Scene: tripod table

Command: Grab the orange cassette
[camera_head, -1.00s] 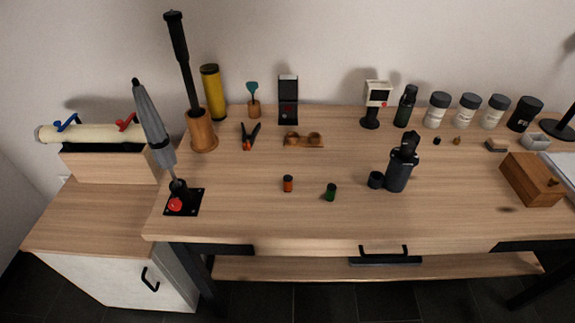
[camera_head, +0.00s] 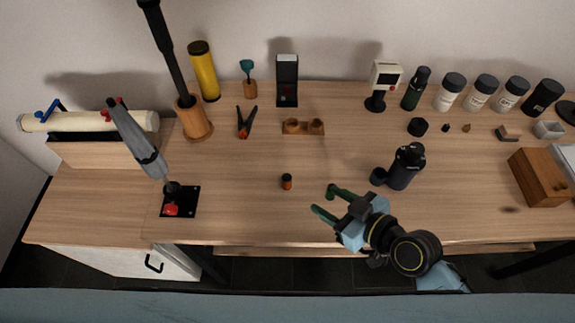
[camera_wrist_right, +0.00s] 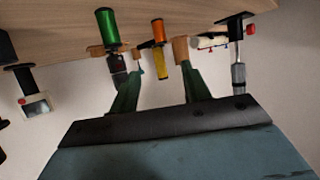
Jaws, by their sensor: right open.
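The orange cassette (camera_head: 287,182) is a small orange cylinder with a dark top, upright on the wooden table left of centre. It also shows in the right wrist view (camera_wrist_right: 158,32), ahead of the gap between the fingers. My right gripper (camera_head: 323,199) is open and empty, with green fingers pointing left towards the cassette, a short way to its right. In the wrist view its fingers (camera_wrist_right: 152,85) are spread apart. The green cassette (camera_wrist_right: 108,28) shows in the wrist view; in the head view I cannot tell it from the green fingers. My left gripper is not in view.
A dark grinder-like device (camera_head: 406,166) stands right of my right gripper. A red-and-black base (camera_head: 179,202) with a grey umbrella-shaped object is at the left. A wooden two-hole holder (camera_head: 303,127) is behind the cassette. The table around the cassette is clear.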

